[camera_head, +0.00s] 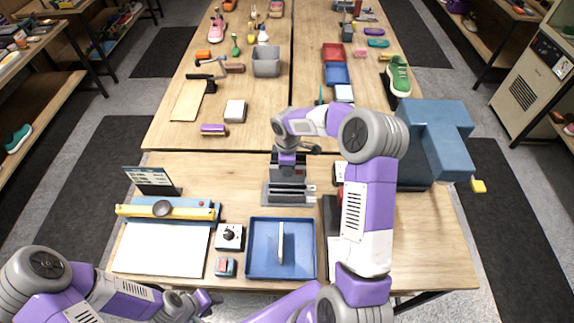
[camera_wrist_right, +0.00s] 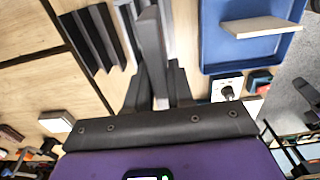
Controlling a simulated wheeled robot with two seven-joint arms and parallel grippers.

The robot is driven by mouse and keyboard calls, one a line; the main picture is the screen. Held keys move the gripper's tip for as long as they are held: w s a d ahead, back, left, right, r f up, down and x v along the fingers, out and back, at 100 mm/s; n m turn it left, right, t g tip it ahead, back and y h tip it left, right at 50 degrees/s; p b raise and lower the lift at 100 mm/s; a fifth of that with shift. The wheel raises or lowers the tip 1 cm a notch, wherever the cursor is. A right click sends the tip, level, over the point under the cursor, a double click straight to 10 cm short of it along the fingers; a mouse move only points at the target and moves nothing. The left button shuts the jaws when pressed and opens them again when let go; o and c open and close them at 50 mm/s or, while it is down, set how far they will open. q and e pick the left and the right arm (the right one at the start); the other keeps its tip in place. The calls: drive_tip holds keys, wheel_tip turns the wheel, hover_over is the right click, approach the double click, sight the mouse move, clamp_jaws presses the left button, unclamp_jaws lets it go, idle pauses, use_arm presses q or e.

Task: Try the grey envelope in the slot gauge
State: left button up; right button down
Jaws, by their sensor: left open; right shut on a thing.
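My right gripper (camera_wrist_right: 157,88) is shut on the grey envelope (camera_wrist_right: 150,45), a thin grey slab seen edge-on between the fingers in the right wrist view. In the head view, the right gripper (camera_head: 288,168) points down over the slot gauge (camera_head: 290,199), a grey ridged block on the near table. I cannot tell whether the envelope's lower edge is in a slot. My left gripper (camera_head: 205,300) is open and empty, low at the table's front edge.
A blue tray (camera_head: 256,268) with a pale upright slab (camera_head: 281,243) stands in front of the gauge. Left are a dial box (camera_head: 230,237), a white board with a yellow-blue bar (camera_head: 165,212) and a dark sign (camera_head: 152,180). A blue machine (camera_head: 437,135) stands right.

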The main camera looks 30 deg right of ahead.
sight(287, 182)
drive_tip(key=shift+f+b, duration=2.05)
drive_tip(key=shift+f, duration=1)
drive_tip(key=shift+f+b, duration=0.45)
drive_tip(key=shift+f, duration=0.2)
drive_tip(key=shift+r, duration=0.2)
drive_tip(key=shift+r+p, duration=2.2)
drive_tip(key=shift+r, duration=0.7)
